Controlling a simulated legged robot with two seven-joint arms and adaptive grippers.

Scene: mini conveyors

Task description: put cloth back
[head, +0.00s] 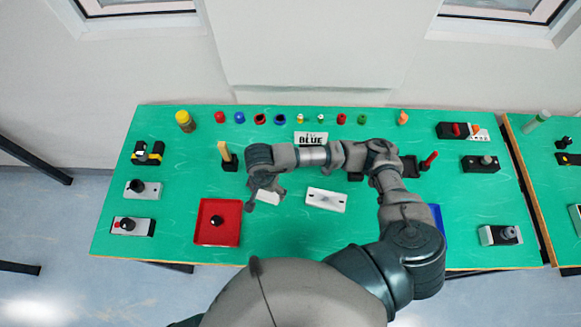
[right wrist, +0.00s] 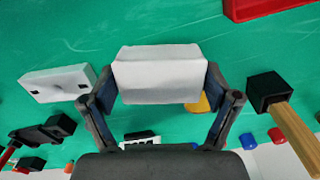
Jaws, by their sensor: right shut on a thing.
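My right gripper (head: 267,188) is over the middle-left of the green table. In the right wrist view, the gripper (right wrist: 160,100) is shut on the white cloth (right wrist: 160,75), which looks like a stiff, folded block between the two fingers. In the head view, part of the cloth (head: 268,198) shows beside the fingers; the rest is hidden by them. A white plate with two dark holes (head: 326,200) lies just right of it, apart from it; the plate also shows in the right wrist view (right wrist: 57,83). My left gripper is not in view.
A red tray (head: 229,233) with a black knob (head: 216,221) is at front left. A wooden-handled piece in a black base (head: 228,157) stands behind the gripper. A blue tray (head: 438,218) is partly hidden by my arm.

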